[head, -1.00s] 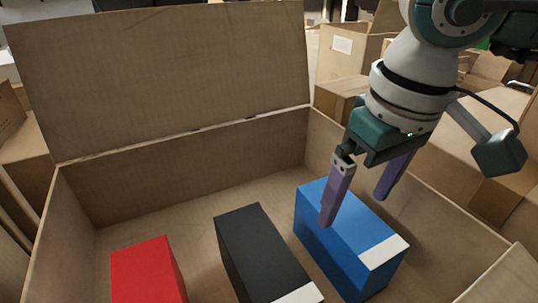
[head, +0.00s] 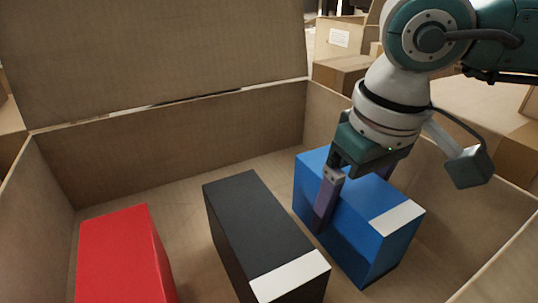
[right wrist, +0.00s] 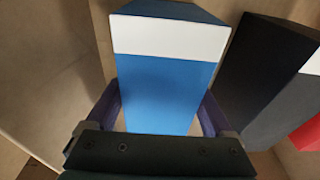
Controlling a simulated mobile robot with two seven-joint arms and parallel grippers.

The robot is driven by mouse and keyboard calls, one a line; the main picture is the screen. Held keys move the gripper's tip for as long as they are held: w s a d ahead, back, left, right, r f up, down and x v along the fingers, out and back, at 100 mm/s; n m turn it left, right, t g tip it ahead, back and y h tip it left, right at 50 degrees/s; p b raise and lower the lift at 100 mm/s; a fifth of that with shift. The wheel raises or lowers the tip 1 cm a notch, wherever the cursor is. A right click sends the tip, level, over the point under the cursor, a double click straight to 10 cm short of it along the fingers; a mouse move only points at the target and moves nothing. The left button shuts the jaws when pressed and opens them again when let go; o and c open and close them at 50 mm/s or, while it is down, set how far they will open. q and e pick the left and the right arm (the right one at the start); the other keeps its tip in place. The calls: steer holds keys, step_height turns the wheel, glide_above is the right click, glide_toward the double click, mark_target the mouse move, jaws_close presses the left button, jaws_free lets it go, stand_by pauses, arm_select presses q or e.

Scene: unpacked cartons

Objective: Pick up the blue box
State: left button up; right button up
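The blue box (head: 345,215), with a white label on one end, stands in the open carton at the right of the head view. It fills the middle of the right wrist view (right wrist: 160,85). My right gripper (head: 352,198) is open and straddles the box from above. One purple finger is along its left side; the other is mostly hidden behind the box on its right. In the right wrist view the fingers flank the box, with narrow gaps showing near the gripper's base. My left gripper is not in view.
A black box (head: 250,215) with a white label stands left of the blue box, with a narrow gap for the finger. A red box (head: 120,255) is farther left. The carton (head: 190,145) walls surround them, its flap raised at the back.

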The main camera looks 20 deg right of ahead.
jaws_close()
stand_by(0.5)
steer(key=shift+r, duration=0.1)
